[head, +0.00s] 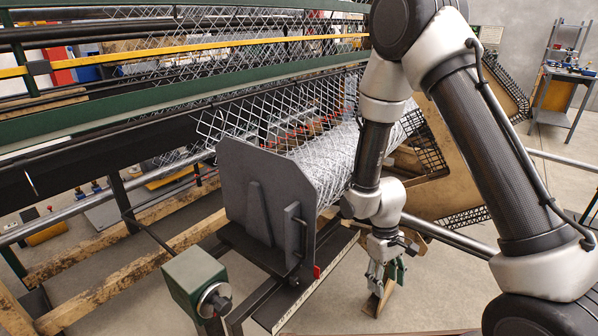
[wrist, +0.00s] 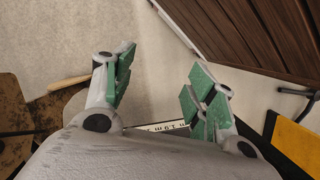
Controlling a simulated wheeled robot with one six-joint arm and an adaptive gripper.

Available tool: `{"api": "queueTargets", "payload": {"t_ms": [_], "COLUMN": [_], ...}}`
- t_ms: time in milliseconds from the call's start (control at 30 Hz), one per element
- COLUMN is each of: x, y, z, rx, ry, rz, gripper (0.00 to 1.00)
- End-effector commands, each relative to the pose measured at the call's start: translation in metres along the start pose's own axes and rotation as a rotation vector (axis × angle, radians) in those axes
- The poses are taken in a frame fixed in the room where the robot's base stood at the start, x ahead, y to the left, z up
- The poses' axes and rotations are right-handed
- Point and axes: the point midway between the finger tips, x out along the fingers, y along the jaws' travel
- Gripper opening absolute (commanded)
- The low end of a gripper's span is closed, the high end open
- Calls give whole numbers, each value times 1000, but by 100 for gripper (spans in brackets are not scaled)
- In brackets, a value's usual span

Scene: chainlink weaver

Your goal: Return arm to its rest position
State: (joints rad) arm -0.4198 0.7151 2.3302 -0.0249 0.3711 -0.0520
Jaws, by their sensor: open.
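My arm reaches down from the upper right in the head view. My gripper (head: 385,275) hangs at its end, pointing down, in front of the chainlink roll (head: 335,165) and to the right of the dark grey end plate (head: 262,200). In the wrist view my gripper (wrist: 160,95) shows two green-padded fingers standing wide apart. The gripper is open, and nothing shows between its fingers except floor and a strip with markings (wrist: 165,126).
A weaving machine with wire mesh (head: 290,120) fills the left and middle. A green block with a round metal end (head: 197,282) stands at the front left. Wooden beams (head: 130,280) lie low on the left. A shelf rack (head: 565,85) stands at the far right, with bare floor before it.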

Motion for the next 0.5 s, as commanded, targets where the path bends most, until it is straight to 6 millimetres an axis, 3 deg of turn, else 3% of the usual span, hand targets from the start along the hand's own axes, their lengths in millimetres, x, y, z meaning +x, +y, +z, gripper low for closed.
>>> {"api": "queueTargets", "payload": {"t_ms": [33, 200, 500], "x": [-29, -110, -214], "y": [6, 21, 35], "z": [12, 67, 167], "rx": [30, 126, 275], "ry": [1, -13, 99], "rz": [-5, -25, -48], "gripper": [56, 56, 56]}}
